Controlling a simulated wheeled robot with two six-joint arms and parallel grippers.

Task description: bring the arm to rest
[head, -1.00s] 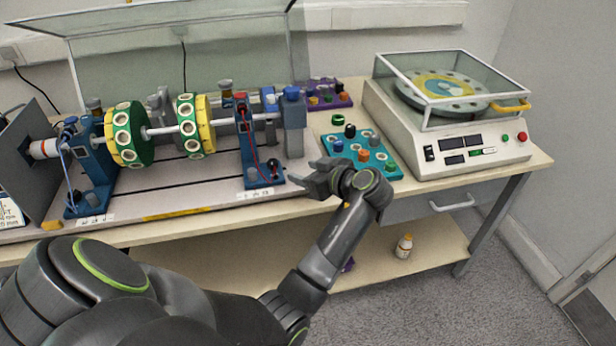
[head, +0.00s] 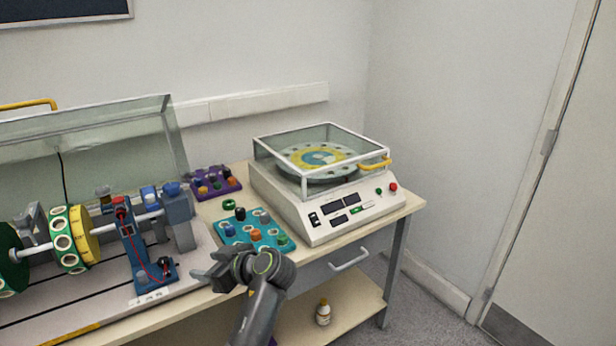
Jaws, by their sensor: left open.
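My left arm comes up from the bottom of the head view. Its gripper (head: 213,273) is open and empty, with its fingers pointing left. In the picture it lies over the bench's front edge, between the blue bearing stand (head: 137,252) and the teal tray (head: 272,233). I cannot tell its exact height above the bench. My right gripper is not in view.
The rotor rig with its green and yellow discs (head: 84,235) stands at the left under a raised clear cover (head: 110,138). A balancing machine (head: 335,222) with a glass-walled cover stands at the right. A purple tray (head: 228,187) lies behind. A bottle (head: 323,312) stands on the lower shelf.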

